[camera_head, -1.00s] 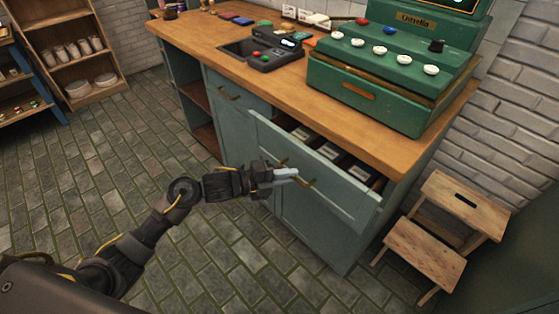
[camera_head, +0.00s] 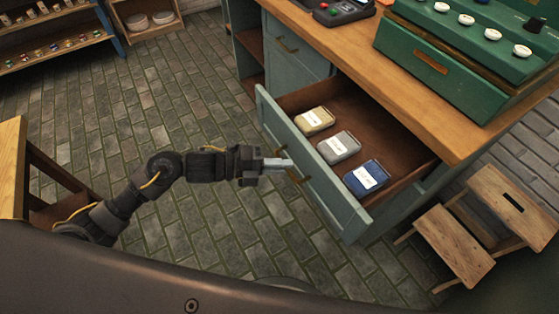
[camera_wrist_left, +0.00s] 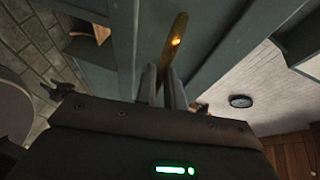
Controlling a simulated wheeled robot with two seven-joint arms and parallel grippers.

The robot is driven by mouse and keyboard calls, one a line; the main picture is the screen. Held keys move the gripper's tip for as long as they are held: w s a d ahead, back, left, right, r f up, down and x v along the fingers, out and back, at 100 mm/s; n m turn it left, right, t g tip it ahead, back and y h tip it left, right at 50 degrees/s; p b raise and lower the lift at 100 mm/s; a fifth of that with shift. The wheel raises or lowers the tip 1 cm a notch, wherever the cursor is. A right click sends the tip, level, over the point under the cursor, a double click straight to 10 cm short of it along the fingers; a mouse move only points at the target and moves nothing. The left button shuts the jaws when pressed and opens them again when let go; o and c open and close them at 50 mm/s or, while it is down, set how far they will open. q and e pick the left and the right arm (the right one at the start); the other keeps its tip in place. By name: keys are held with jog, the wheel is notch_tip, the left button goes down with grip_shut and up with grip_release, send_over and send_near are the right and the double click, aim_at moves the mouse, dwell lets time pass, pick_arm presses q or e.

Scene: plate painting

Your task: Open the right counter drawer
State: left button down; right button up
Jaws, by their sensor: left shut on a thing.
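The right counter drawer (camera_head: 333,200) is a blue-green drawer pulled well out of the counter. Inside it lie a yellowish packet (camera_head: 314,120), a grey packet (camera_head: 338,146) and a blue packet (camera_head: 366,178), each with a white label. My left gripper (camera_head: 288,163) is at the drawer's front, shut on its brass handle (camera_head: 300,178). In the left wrist view the fingers (camera_wrist_left: 163,88) are close together at the brass handle (camera_wrist_left: 175,42). My right gripper is not in view.
A green cash register (camera_head: 450,75) stands on the wooden counter (camera_head: 420,110). A wooden step stool (camera_head: 470,235) stands right of the drawer. A wooden piece of furniture (camera_head: 12,165) is at the left edge. The tiled floor (camera_head: 130,120) between is clear.

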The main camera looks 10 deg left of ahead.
pick_arm(q)
jog(key=shift+s, duration=0.1)
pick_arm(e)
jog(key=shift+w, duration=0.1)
pick_arm(q)
jog(key=c, duration=1.5)
grip_release()
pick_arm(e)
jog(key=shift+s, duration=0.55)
pick_arm(q)
jog(key=shift+a, duration=0.2)
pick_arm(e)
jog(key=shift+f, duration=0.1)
